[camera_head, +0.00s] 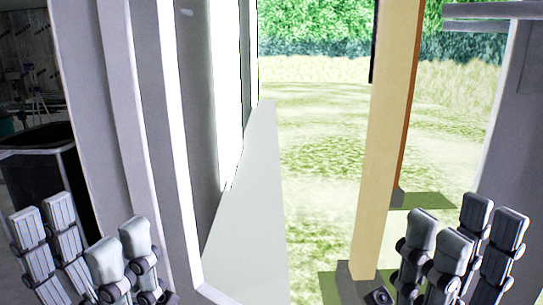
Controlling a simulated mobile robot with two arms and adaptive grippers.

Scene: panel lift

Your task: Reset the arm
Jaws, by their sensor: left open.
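My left gripper (84,236) is at the lower left, with its grey jointed fingers pointing up. Its finger groups are apart and nothing shows between them. My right gripper (461,232) is at the lower right, fingers also up. Its finger groups overlap in this view, so its opening is unclear; no held thing shows. A tall tan panel (388,140) stands upright right of the middle, with dark feet at its base. The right gripper's fingers are just right of its lower end in the picture; contact cannot be told. The panel's top is out of view.
Grey-white wall and door-frame parts (85,110) rise on the left, beside a dark bin (38,165). A pale strip (255,210) runs through the opening to bright grass (320,150). A grey post (515,120) stands at the right.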

